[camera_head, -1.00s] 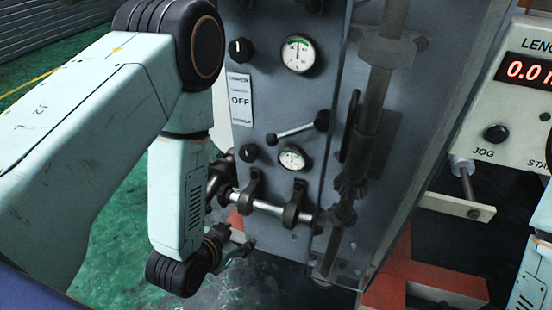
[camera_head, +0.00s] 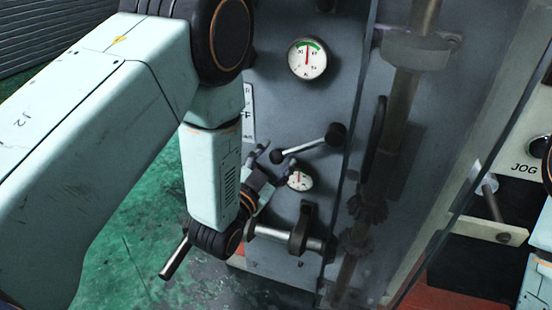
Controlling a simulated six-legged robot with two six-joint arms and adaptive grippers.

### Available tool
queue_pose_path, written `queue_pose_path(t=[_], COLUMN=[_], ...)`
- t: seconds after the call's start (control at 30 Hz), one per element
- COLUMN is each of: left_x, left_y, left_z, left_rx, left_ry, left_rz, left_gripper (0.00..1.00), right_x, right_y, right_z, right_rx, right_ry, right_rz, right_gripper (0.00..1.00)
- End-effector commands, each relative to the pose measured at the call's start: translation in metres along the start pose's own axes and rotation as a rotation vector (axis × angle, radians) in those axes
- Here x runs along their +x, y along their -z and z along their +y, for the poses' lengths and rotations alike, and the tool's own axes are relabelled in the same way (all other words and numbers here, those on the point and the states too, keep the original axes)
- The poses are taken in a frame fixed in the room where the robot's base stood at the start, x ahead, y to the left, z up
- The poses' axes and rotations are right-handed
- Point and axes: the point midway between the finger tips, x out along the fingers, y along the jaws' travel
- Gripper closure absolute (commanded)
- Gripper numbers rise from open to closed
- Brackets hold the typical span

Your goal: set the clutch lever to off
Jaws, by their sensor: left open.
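The clutch lever (camera_head: 308,144) is on the grey machine panel, a thin metal rod with a dark hub at its right end and a dark knob at its lower left end. My left gripper (camera_head: 276,156) is open and points up at the knob. Its two fingertips appear on either side of the knob; I cannot tell whether they touch it. The white label plate (camera_head: 249,118) is mostly hidden behind my left arm, with only an edge and part of a letter showing. My right gripper is out of view.
A round gauge (camera_head: 307,59) is above the lever, and a smaller gauge (camera_head: 299,180) is partly covered by my gripper. A horizontal metal shaft (camera_head: 268,232) runs below. A clear guard with a vertical shaft (camera_head: 400,95) stands to the right. A JOG panel (camera_head: 520,150) is further right.

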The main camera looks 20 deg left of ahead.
Motion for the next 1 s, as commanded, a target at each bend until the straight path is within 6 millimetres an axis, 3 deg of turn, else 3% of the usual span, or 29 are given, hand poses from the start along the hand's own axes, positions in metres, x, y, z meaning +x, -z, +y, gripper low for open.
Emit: queue_pose_path(t=[0.4, 1.0], left_x=[0.0137, 0.014], left_y=[-0.0013, -0.002], left_z=[-0.0035, -0.0037], left_rx=[-0.001, -0.001], left_ry=[0.001, 0.001], left_rz=[-0.002, -0.003], left_gripper=[0.45, 0.95], right_x=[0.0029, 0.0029], right_y=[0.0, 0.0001], right_z=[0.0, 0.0], right_rx=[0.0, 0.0], right_ry=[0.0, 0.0], right_rz=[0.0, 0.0], right_gripper=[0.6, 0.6])
